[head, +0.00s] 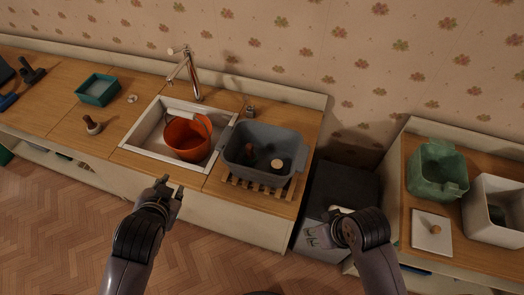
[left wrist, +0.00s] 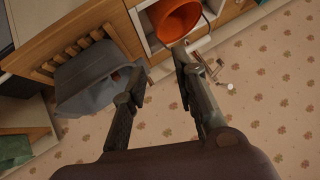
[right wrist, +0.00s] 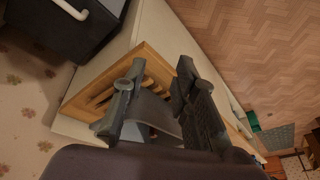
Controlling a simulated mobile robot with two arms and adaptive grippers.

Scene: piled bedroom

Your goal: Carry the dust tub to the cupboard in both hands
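A grey tub with side handles (head: 262,142), which I take as the dust tub, sits on a slatted wooden rack (head: 247,187) right of the sink. A round tan-topped piece and a dark reddish item lie in it. It also shows in the left wrist view (left wrist: 88,80) and, partly hidden behind the fingers, in the right wrist view (right wrist: 152,112). My left gripper (head: 168,187) is open and empty, in front of the sink's edge. My right gripper (head: 318,232) is open and empty, low and right of the tub. Neither touches the tub. I cannot tell which unit is the cupboard.
An orange bucket (head: 187,138) stands in the sink (head: 143,137) under a tap (head: 184,72). A dark box (head: 343,190) fills the gap right of the counter. The right-hand unit bears a green tub (head: 437,172), a white bin (head: 497,207) and a white board (head: 432,232).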

